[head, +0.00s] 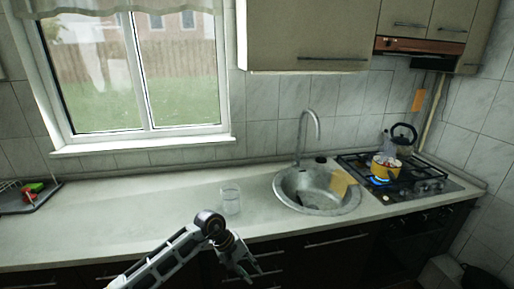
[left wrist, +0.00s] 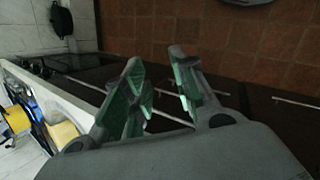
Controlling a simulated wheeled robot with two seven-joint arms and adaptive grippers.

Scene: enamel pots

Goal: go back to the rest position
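My left gripper (head: 246,272) is in front of the counter's front edge, below the glass and left of the sink in the head view. In the left wrist view the gripper (left wrist: 160,78) shows its two green-padded fingers spread apart with nothing between them. It touches no object that I can see. My right gripper is in neither view.
A glass (head: 230,199) stands on the counter (head: 120,212) near my left arm. A sink (head: 310,197) with a yellow cloth (head: 342,183) is to the right. A yellow pot (head: 384,168) sits over a blue flame on the hob (head: 430,184), with a kettle (head: 402,139) behind. A dish rack (head: 22,199) is far left.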

